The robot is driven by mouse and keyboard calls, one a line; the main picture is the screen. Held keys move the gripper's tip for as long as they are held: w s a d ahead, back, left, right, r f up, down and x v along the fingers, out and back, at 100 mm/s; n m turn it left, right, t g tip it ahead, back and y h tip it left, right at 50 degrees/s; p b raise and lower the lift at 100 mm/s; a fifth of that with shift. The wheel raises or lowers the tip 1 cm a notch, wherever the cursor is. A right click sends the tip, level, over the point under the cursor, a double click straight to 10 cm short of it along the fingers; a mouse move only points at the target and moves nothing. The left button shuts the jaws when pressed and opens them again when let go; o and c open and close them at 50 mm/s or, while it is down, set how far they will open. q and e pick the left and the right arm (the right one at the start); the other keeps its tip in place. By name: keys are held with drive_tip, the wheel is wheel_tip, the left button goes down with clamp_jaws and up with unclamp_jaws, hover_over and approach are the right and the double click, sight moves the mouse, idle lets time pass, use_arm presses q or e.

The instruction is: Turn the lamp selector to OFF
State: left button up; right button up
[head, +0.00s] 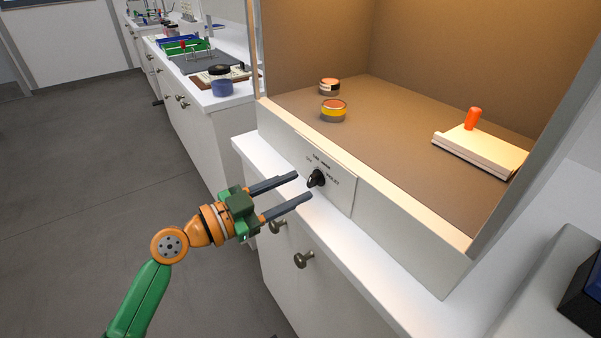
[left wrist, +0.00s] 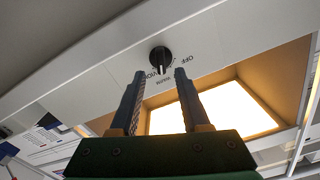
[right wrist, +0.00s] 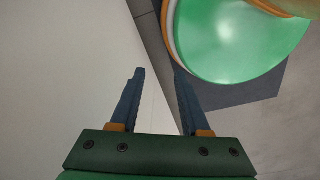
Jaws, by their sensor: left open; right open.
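The lamp selector is a small black knob (head: 316,178) on a white plate (head: 340,192) on the front of a lit booth. Printed labels, one reading OFF, sit around it; which one it points to I cannot tell. My left gripper (head: 304,185) is open, its two fingers reaching toward the knob from the left and front. In the left wrist view the knob (left wrist: 160,58) shows just beyond the fingertips, roughly centred between them, and the gap looks empty. My right gripper (right wrist: 159,72) is open and empty, away from the selector.
Inside the lit booth (head: 410,150) stand two jars (head: 333,111) (head: 329,86) and a pale block (head: 482,150) with an orange-red piece on it. A white ledge (head: 375,275) runs below the plate, with drawer knobs (head: 304,259) underneath. The floor at left is clear.

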sight(314, 180)
use_arm(q)
drive_tip(key=shift+x, duration=1.2)
drive_tip(key=shift+w+d+f, duration=0.1)
drive_tip(key=shift+w, duration=0.1)
clamp_jaws()
